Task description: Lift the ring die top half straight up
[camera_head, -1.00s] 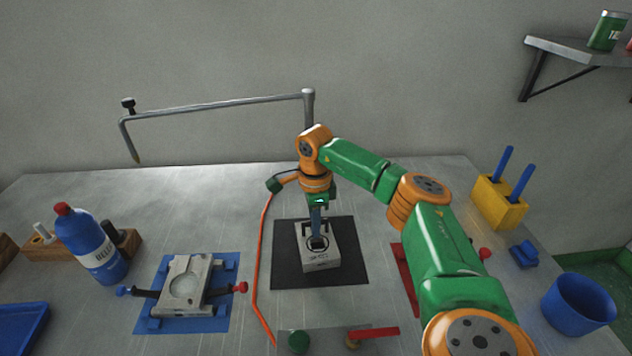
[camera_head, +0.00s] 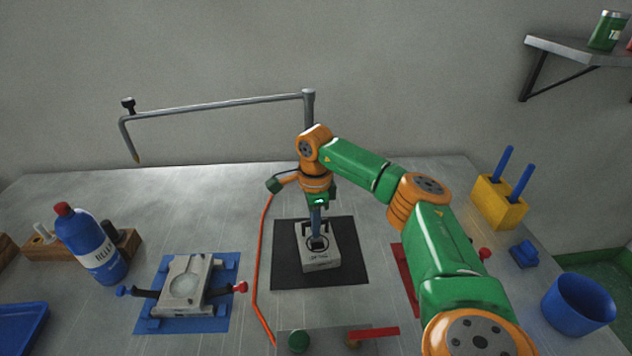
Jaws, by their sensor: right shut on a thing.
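The ring die (camera_head: 321,264) is a light grey metal block with dark lettering, on a black mat (camera_head: 352,277) in the middle of the table. My right gripper (camera_head: 318,238) comes straight down over it, shut on the top half at its upper face. The block sits level. I cannot tell a gap between its top half and what lies under it; the gripper hides part of its upper face. My left gripper is not in view.
Another grey metal mould (camera_head: 187,283) lies on a blue fixture (camera_head: 220,310) at left. A blue bottle (camera_head: 92,245) stands beyond it. An orange hose (camera_head: 259,270) runs beside the mat. A yellow holder (camera_head: 498,203) and blue cup (camera_head: 578,305) stand at right.

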